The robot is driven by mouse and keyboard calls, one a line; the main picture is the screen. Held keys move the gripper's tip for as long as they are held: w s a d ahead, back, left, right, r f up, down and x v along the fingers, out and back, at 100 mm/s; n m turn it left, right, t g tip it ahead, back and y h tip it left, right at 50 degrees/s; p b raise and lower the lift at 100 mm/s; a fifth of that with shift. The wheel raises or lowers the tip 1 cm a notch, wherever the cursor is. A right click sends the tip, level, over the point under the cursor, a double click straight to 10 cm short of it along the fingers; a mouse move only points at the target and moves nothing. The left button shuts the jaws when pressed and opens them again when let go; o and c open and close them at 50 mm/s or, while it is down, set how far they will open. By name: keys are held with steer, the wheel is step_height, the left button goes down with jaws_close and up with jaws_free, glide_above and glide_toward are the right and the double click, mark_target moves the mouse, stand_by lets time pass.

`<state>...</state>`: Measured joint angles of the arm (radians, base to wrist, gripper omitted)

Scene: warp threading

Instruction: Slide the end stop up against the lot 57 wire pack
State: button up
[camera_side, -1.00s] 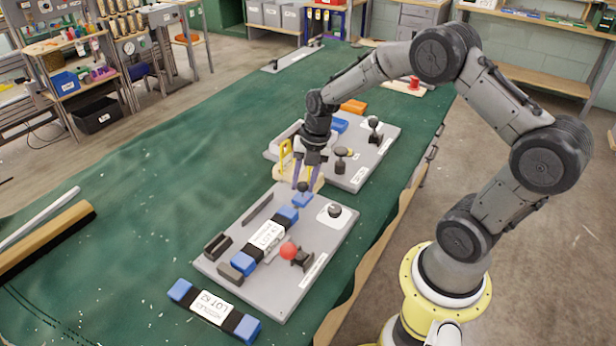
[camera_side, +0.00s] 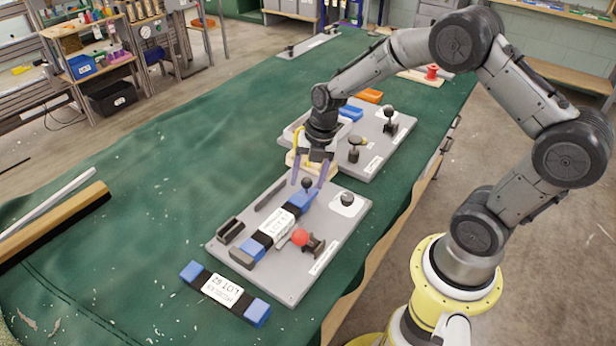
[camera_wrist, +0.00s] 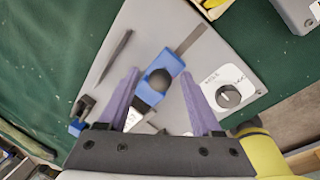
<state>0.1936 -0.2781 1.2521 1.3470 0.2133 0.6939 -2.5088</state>
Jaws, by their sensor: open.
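A wire pack (camera_side: 279,222) with a black body, white label and blue ends lies on the grey plate; its lot number is hard to read. The two blue parts run together, with no clear gap; I cannot tell contact for certain. My gripper (camera_side: 309,181) is open, its purple fingers on either side of the knob; they also flank it in the wrist view (camera_wrist: 160,75).
A second labelled pack (camera_side: 223,289) lies on the green cloth before the plate (camera_side: 290,288). A red ball-handled clamp (camera_side: 300,238) stands beside the first pack. A round dial (camera_side: 347,200) sits at the plate's right. Another plate with fittings (camera_side: 372,150) lies behind.

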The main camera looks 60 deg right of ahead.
step_height(320, 180, up, 14)
steer(key=s+d, duration=0.1)
steer(key=s, duration=0.1)
steer(key=shift+d+f, duration=0.2)
steer(key=shift+d, duration=0.05)
steer(key=shift+s, duration=0.1)
steer(key=s+a+r+m+t, duration=0.1)
steer(key=s+a+r+m, duration=0.1)
steer(key=s+a+r, duration=0.3)
steer(key=s+a+r+m+t, duration=0.1)
steer(key=s+r+m+t, duration=0.15)
steer(key=r, duration=0.35)
steer(key=s+f+m+h, duration=0.1)
steer(key=s+f+m, duration=0.3)
steer(key=s+m, duration=0.7)
steer(key=shift+s+m, duration=0.4)
steer(key=shift+m, duration=4.25)
